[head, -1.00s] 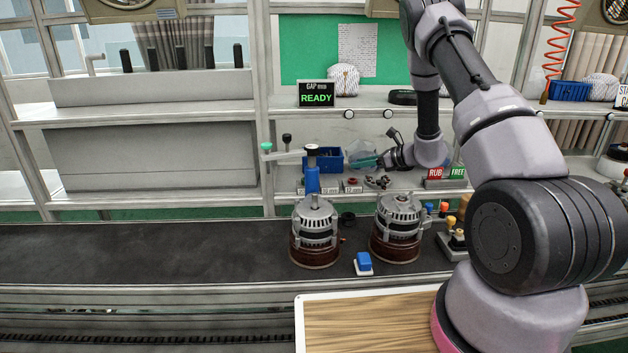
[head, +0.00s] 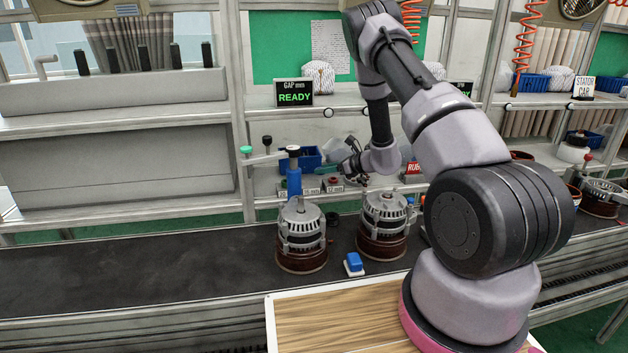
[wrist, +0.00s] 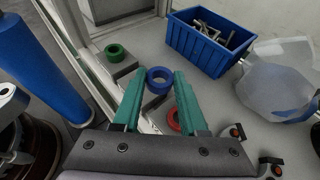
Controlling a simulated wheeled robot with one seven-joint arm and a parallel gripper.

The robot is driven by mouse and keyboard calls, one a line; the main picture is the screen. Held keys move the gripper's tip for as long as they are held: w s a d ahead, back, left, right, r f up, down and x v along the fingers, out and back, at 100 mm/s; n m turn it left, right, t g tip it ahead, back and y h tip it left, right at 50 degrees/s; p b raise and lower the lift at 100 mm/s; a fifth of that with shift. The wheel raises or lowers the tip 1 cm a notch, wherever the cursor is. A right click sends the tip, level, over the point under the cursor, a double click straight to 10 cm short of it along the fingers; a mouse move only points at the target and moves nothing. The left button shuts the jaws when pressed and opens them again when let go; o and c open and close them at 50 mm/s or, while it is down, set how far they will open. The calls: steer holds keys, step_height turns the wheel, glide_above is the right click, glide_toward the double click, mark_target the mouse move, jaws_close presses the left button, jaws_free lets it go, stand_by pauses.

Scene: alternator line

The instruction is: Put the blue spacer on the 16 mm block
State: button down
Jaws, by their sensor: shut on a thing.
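My gripper (wrist: 160,84) has teal fingers shut on the blue spacer (wrist: 160,77), a ring held between the fingertips in the wrist view. In the head view my gripper (head: 343,170) is at the shelf, just above and behind the small labelled blocks (head: 312,190). Their labels are too small to read surely, so I cannot tell the 16 mm block by its sign. A green spacer (wrist: 115,52) sits on a block at the left of the wrist view. A red spacer (wrist: 173,122) is partly hidden by the right finger. The gap under the blue spacer cannot be judged.
A blue post (wrist: 38,70) rises at the left. Two alternators (head: 302,238) (head: 383,228) stand on the dark belt in front.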

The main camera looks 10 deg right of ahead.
mark_target(314, 185)
steer(key=a, duration=0.3)
steer(key=shift+a, duration=0.3)
steer(key=shift+a+f, duration=0.15)
steer(key=shift+f, duration=1.55)
steer(key=shift+f, duration=0.1)
steer(key=shift+c, duration=2.2)
jaws_free()
steer(key=shift+f, duration=0.1)
